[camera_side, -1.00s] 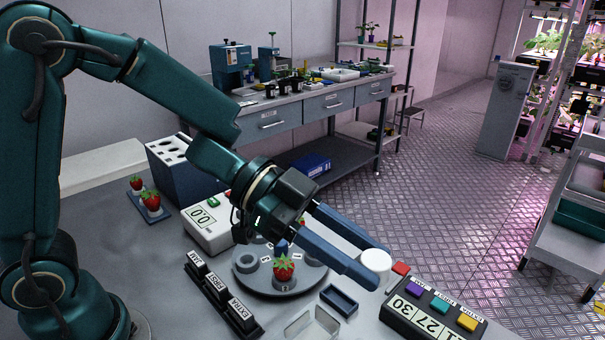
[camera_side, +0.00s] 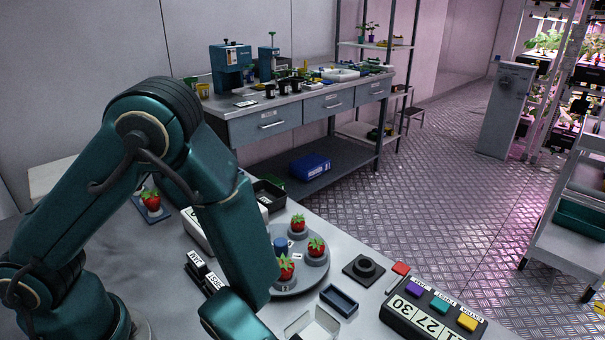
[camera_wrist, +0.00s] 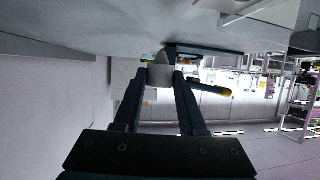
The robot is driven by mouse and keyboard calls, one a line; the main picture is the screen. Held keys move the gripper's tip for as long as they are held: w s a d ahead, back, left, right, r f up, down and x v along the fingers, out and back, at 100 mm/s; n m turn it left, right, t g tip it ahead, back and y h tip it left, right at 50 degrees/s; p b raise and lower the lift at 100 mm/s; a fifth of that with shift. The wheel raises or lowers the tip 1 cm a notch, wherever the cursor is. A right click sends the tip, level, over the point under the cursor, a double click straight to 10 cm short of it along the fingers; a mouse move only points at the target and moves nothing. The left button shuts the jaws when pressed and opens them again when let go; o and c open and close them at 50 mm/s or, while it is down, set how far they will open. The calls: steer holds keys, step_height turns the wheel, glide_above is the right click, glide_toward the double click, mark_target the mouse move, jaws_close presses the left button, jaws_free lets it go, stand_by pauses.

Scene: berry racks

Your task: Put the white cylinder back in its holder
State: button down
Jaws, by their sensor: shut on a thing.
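In the wrist view my gripper (camera_wrist: 162,82) is shut on a pale object, the white cylinder (camera_wrist: 159,74), held between the fingertips. Its far part is unclear in this dark, tilted picture. In the side view my gripper and the cylinder are out of sight, as my arm reaches down past the bottom edge. A black square base with a raised round ring (camera_side: 364,268), seemingly the holder, sits empty on the table, right of the turntable.
A round grey turntable (camera_side: 306,284) carries several strawberries on stands. A small blue tray (camera_side: 339,300), a clear open box (camera_side: 314,323) and a button panel (camera_side: 433,314) stand nearby. Label blocks (camera_side: 207,275) lie left, partly behind my arm. A strawberry (camera_side: 151,200) stands further back.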

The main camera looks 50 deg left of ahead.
steer(key=shift+s+d+f, duration=0.15)
steer(key=shift+d+f, duration=0.15)
steer(key=shift+f, duration=1.85)
steer(key=shift+f, duration=0.1)
steer(key=shift+c, duration=2.4)
jaws_free()
steer(key=shift+f, duration=0.1)
steer(key=shift+a+r, duration=0.1)
steer(key=shift+r, duration=0.15)
steer(key=v, duration=0.6)
steer(key=shift+a, duration=0.3)
steer(key=shift+o, duration=0.6)
steer(key=shift+s+a+r, duration=0.15)
steer(key=shift+a+r, duration=0.05)
steer(key=shift+a, duration=0.1)
